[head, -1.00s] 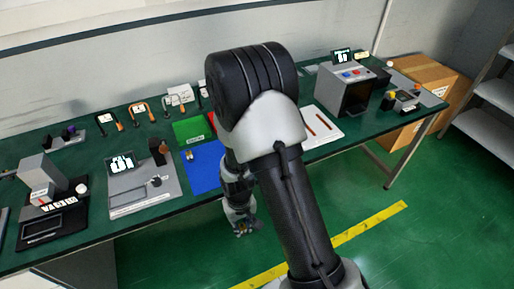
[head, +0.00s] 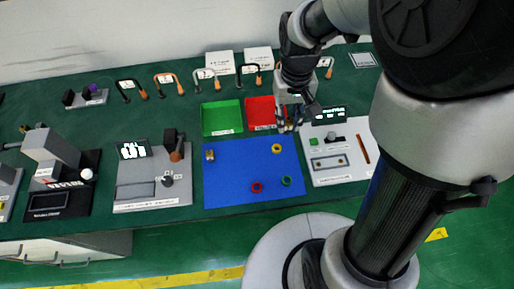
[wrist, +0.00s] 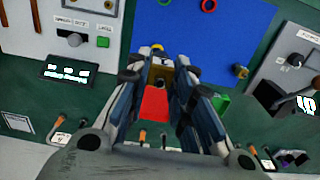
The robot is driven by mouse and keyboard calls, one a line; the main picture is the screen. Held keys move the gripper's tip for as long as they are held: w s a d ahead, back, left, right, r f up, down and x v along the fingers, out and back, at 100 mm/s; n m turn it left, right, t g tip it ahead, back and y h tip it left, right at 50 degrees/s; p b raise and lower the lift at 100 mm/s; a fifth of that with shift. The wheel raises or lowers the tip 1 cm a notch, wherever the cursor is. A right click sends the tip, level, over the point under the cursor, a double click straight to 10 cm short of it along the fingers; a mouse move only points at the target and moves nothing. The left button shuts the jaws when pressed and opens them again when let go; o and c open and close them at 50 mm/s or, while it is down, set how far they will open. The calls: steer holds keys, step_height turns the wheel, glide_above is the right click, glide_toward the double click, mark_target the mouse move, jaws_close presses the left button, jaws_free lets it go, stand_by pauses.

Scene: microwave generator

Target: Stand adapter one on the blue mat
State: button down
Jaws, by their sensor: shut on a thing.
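My gripper (head: 288,124) is over the bench near the front of the red tray, by the mat's back right corner. In the wrist view its fingers (wrist: 162,80) are shut on a small brass-coloured adapter (wrist: 160,74), partly hidden between them. I cannot read any mark that tells which adapter it is. The blue mat (head: 232,180) lies flat on the bench; it also shows in the wrist view (wrist: 205,45). Another small brass-coloured piece (head: 209,155) stands near the mat's back left corner.
The mat carries a yellow ring (head: 277,148), a red ring (head: 256,187) and a green ring (head: 286,181). Behind it are a green tray (head: 221,117) and the red tray (head: 260,112). Devices stand left (head: 150,188) and right (head: 340,165). The mat's left middle is clear.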

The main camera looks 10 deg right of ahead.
mark_target(286, 133)
steer(key=shift+s+f+b, duration=0.15)
steer(key=shift+f+b, duration=1.35)
steer(key=shift+f, duration=3.4)
steer(key=shift+s+f+b, duration=0.1)
steer(key=shift+f+b, duration=1.35)
steer(key=shift+f, duration=3.4)
steer(key=shift+f, duration=0.1)
steer(key=c, duration=1.4)
jaws_free()
step_height(286, 133, up, 13)
steer(key=p, duration=0.3)
steer(key=shift+f+p, duration=0.15)
steer(key=shift+p, duration=0.25)
steer(key=s+r+t, duration=0.1)
steer(key=s+r, duration=0.4)
steer(key=r, duration=0.1)
steer(key=s+r+t, duration=0.2)
steer(key=s+r, duration=0.3)
steer(key=r, duration=0.1)
steer(key=s+r+t, duration=0.1)
steer(key=s+r, duration=0.4)
steer(key=r, duration=0.1)
steer(key=shift+s+r+t, duration=0.15)
steer(key=shift+s+t, duration=0.15)
steer(key=shift+s, duration=0.1)
